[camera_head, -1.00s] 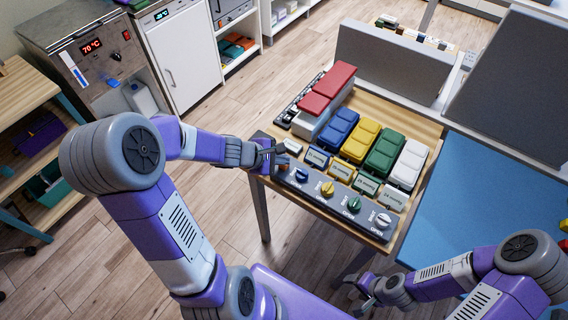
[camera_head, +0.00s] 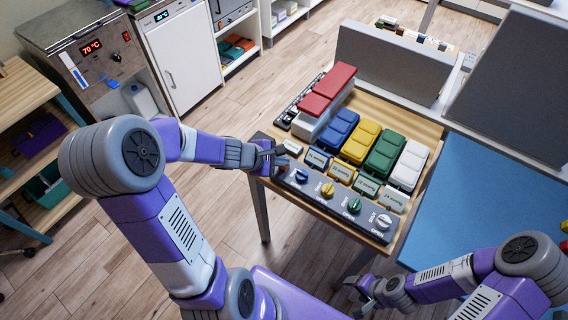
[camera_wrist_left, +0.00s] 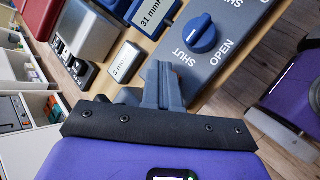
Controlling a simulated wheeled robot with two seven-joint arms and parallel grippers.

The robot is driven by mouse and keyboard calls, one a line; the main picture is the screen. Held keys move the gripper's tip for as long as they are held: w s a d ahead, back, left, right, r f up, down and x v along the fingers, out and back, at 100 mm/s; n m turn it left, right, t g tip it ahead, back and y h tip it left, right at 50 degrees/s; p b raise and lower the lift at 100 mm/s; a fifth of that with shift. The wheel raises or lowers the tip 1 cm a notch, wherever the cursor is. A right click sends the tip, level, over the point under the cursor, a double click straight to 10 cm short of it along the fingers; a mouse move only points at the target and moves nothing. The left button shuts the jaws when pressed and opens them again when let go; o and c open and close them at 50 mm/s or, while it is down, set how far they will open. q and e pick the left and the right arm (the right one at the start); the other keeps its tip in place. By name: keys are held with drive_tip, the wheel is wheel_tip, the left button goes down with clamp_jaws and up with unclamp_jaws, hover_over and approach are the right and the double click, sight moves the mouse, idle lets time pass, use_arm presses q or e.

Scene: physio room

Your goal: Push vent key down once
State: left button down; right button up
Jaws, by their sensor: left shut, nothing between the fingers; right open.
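No key marked "vent" can be read. A black strip of small grey keys (camera_wrist_left: 76,64) lies beside a grey box in the left wrist view. It also shows along the left edge of the wooden table in the head view (camera_head: 288,114). My left gripper (camera_wrist_left: 163,84) is shut and empty. It hovers at the table's front left corner, between a small display (camera_wrist_left: 121,62) and the blue knob (camera_wrist_left: 201,34), apart from the key strip. In the head view the left gripper (camera_head: 278,156) is beside that display. My right gripper (camera_head: 364,288) is open, low at the front right.
Blue, yellow, green and white pads (camera_head: 383,150) stand on the wooden table, with displays in front. A grey panel (camera_head: 330,204) carries several SHUT/OPEN knobs. A red-topped grey box (camera_head: 318,112) stands behind the left corner. A blue mat (camera_head: 460,220) lies at right.

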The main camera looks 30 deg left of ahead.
use_arm(q)
drive_tip(key=shift+r+p, duration=0.55)
drive_tip(key=shift+r, duration=0.25)
wheel_tip(320, 180, up, 5)
drive_tip(key=p, duration=0.4)
drive_tip(key=shift+r+p, duration=0.1)
drive_tip(key=shift+p, duration=0.2)
idle(0.3)
